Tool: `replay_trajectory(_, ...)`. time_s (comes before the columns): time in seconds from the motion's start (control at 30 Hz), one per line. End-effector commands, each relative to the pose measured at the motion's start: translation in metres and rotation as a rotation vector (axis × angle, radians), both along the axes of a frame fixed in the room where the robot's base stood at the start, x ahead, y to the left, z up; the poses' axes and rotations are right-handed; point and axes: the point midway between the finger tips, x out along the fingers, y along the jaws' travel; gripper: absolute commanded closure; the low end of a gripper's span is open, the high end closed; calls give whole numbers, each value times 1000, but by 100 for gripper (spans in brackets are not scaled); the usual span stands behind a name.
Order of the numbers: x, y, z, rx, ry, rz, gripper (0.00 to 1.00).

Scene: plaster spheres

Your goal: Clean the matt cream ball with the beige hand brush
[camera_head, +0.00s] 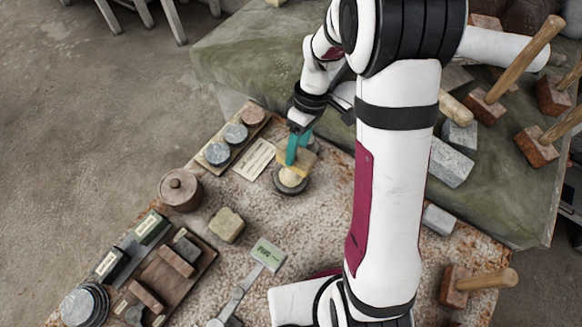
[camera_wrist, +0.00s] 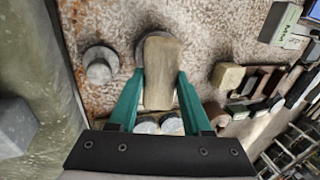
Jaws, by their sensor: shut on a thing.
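My gripper (camera_head: 297,150) has teal fingers and is shut on the beige hand brush (camera_head: 309,162). In the wrist view, the brush (camera_wrist: 160,70) is a tan block between the two fingers (camera_wrist: 160,90). The matt cream ball (camera_head: 291,178) sits low in a dark round dish (camera_head: 290,192), directly below the brush. The brush covers its upper part, and whether they touch I cannot tell for sure. In the wrist view the brush hides the ball, and only part of a dark round rim (camera_wrist: 142,40) shows past it.
A tray with round tins (camera_head: 236,132) and a white label card (camera_head: 255,158) lie left of the dish. Wooden mallets (camera_head: 485,108) stand at right.

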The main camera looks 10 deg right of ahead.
Motion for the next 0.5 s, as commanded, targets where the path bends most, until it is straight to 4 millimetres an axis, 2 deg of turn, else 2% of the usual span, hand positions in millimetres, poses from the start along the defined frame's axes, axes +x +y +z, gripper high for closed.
replay_trajectory(0.5,-2,1,-8,-1,-1,1,100)
